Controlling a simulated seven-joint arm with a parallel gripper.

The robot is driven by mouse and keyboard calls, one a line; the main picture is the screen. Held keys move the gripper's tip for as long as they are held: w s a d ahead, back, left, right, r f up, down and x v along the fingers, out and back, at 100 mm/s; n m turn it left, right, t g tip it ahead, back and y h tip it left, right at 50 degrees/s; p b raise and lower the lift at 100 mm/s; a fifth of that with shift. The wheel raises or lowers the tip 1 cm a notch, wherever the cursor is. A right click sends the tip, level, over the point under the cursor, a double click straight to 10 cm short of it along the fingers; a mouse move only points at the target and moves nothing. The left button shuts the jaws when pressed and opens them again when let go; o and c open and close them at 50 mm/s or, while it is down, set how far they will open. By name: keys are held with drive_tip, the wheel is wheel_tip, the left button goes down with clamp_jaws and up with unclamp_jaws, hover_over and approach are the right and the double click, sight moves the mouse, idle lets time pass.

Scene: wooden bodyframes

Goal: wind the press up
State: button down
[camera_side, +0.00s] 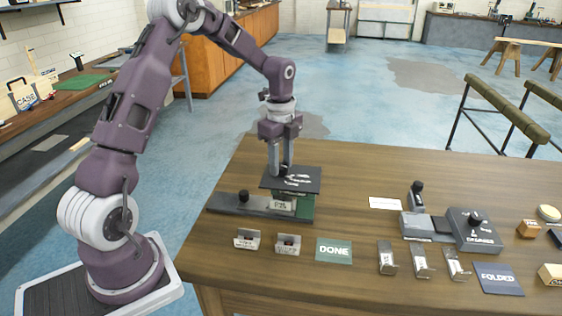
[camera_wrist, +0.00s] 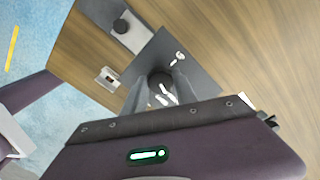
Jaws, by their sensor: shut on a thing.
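The press (camera_side: 306,207) stands near the table's left end. It has a green body, a dark square top plate (camera_side: 312,184) with white markings, and a grey base reaching left with a black knob (camera_side: 243,196). My gripper (camera_side: 283,172) points straight down over the plate. Its fingers are shut on a dark round knob on the plate's top, seen between them in the wrist view (camera_wrist: 160,80). The fingers hide part of the knob and markings. In the wrist view, the plate (camera_wrist: 190,62) sits turned like a diamond to the base.
Two small metal holders (camera_side: 246,239) and a green DONE card (camera_side: 334,251) lie in front of the press. To the right are a second grey device (camera_side: 470,228) with black knobs, several metal brackets (camera_side: 421,262) and a FOLDED card (camera_side: 498,279). The table behind the press is clear.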

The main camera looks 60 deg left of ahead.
drive_tip(key=n, duration=0.5)
drive_tip(key=shift+d+n, duration=0.1)
drive_tip(key=shift+n, duration=0.2)
drive_tip(key=n, duration=1)
drive_tip(key=shift+n, duration=0.4)
drive_tip(key=n, duration=0.5)
drive_tip(key=shift+d, duration=0.1)
drive_tip(key=shift+n, duration=0.3)
drive_tip(key=c, duration=1)
unclamp_jaws()
drive_tip(key=shift+r, duration=0.1)
